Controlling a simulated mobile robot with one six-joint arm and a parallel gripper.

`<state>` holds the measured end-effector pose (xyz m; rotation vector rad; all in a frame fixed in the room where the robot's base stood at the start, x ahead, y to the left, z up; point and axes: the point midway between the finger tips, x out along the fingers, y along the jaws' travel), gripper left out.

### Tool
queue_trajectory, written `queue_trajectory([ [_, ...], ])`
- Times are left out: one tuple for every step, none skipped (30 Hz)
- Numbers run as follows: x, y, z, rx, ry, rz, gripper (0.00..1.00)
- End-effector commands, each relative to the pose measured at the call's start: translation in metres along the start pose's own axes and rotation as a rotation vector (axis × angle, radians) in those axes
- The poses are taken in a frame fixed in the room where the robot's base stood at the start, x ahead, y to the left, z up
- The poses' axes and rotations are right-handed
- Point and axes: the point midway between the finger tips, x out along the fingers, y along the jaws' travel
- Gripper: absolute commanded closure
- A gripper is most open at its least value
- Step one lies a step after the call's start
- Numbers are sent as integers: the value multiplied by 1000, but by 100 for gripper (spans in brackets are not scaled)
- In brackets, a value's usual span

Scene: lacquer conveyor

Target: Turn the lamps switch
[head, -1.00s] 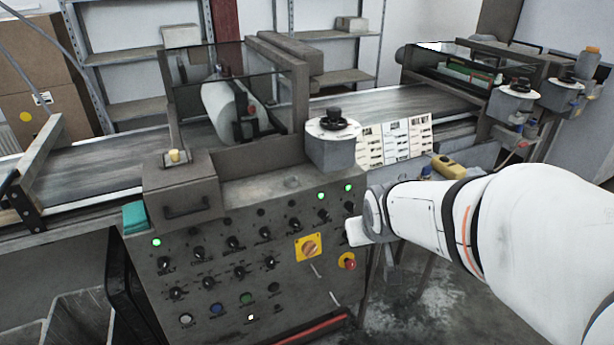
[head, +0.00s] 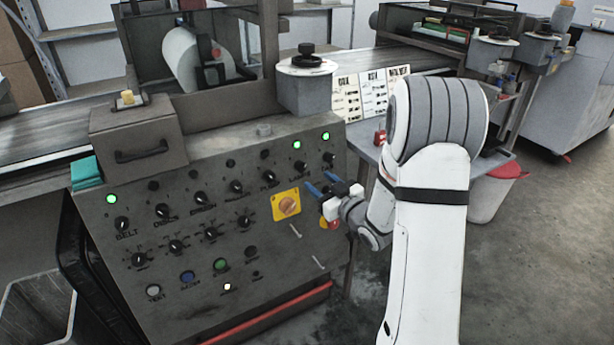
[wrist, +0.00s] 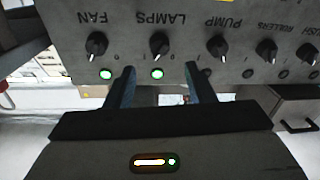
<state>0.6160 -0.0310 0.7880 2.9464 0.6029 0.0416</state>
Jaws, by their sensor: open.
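The lamps switch (wrist: 160,43) is a black rotary knob with a white pointer mark on the grey control panel (head: 190,270). In the wrist view its label reads upside down, and a lit green light (wrist: 157,73) sits beside it. In the head view the lamps switch (head: 300,168) is in the upper row, second from the right. My gripper (head: 318,182) is open and empty, its blue fingers pointing at the panel just below that knob. In the wrist view my gripper (wrist: 160,76) has a finger either side of the green light, with the knob just beyond the tips.
The fan knob (wrist: 96,44) and pump knob (wrist: 218,46) flank the lamps switch closely. A yellow plate with an orange rotary switch (head: 288,205) lies below-left of my gripper. A grey post with a black knob (head: 305,85) stands above the panel.

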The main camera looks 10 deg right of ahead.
Motion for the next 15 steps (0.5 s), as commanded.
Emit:
queue_trajectory([
  [7, 0, 0, -1, 3, -2, 51],
  [11, 0, -1, -1, 3, -2, 51],
  [18, -1, -1, -1, 3, -2, 51],
  [23, -1, -1, -1, 4, -3, 51],
  [28, -1, -1, -1, 2, -2, 51],
  [35, -1, 0, -1, 2, -2, 51],
  [39, -1, 0, 0, 2, -2, 51],
  [44, 0, -1, -1, 2, -1, 51],
  [50, 0, -1, -1, 1, -1, 51],
  [54, 0, -1, -1, 1, -1, 51],
  [58, 0, -1, -2, 2, -1, 51],
  [62, 0, -1, -1, 1, 0, 51],
  [64, 0, 0, -1, 0, 1, 51],
  [66, 0, -1, -1, 0, 1, 51],
  [69, 1, -1, -1, 0, 2, 51],
])
